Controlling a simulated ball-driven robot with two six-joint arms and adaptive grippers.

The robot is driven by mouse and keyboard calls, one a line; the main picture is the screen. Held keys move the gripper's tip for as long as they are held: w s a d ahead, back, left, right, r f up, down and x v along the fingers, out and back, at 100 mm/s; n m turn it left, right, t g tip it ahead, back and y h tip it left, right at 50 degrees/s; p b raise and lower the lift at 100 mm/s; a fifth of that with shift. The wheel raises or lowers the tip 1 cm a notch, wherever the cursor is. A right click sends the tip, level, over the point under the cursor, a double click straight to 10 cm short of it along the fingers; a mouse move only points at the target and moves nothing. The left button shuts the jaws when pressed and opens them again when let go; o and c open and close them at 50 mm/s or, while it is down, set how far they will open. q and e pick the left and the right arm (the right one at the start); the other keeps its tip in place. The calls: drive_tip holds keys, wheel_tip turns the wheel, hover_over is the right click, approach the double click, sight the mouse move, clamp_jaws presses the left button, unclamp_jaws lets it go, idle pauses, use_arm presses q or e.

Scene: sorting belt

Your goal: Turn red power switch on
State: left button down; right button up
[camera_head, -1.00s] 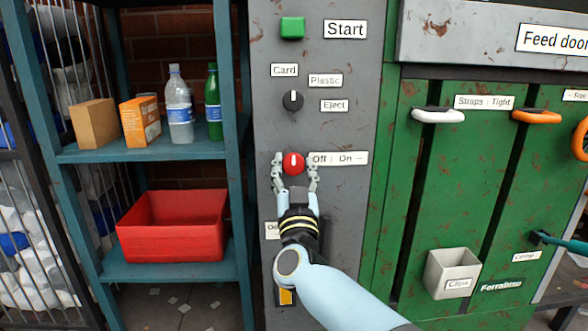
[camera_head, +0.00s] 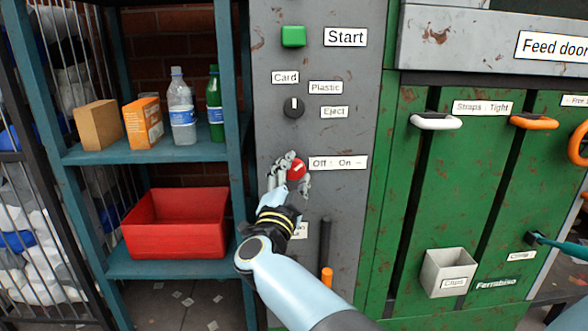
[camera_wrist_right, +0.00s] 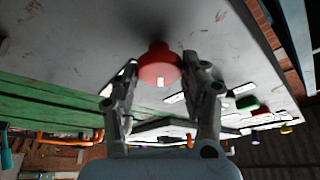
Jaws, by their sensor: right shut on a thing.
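The red power switch (camera_head: 298,168) is a round red knob on the grey panel, beside a label reading Off and On. Its white mark leans to the upper right in the head view. My right gripper (camera_head: 291,172) is shut on the knob, its fingers on either side, and the wrist is tilted. In the right wrist view the red knob (camera_wrist_right: 158,66) sits between the two fingertips (camera_wrist_right: 160,78), with its white mark facing the camera. My fingers hide part of the knob in the head view.
Above the knob are a black selector (camera_head: 293,107) and a green Start button (camera_head: 293,36). A black lever with an orange end (camera_head: 326,275) is below right. A shelf with bottles and a red bin (camera_head: 175,240) stands left. Green doors (camera_head: 440,190) are right.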

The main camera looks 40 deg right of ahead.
drive_tip(key=shift+r+m+g+p, duration=0.1)
drive_tip(key=shift+m+g+p, duration=0.35)
drive_tip(key=shift+m, duration=0.75)
drive_tip(key=shift+m+g+p, duration=0.3)
drive_tip(key=shift+m+g, duration=0.05)
drive_tip(key=shift+m, duration=0.65)
drive_tip(key=shift+m+g+p, duration=0.3)
drive_tip(key=shift+m+p, duration=0.1)
drive_tip(key=shift+m, duration=0.5)
drive_tip(key=shift+m+g+y+p, duration=0.5)
drive_tip(key=shift+m, duration=0.6)
use_arm(q)
wheel_tip(320, 180, up, 4)
drive_tip(key=shift+f, duration=0.25)
drive_tip(key=shift+r, duration=0.1)
use_arm(e)
drive_tip(key=shift+m, duration=0.4)
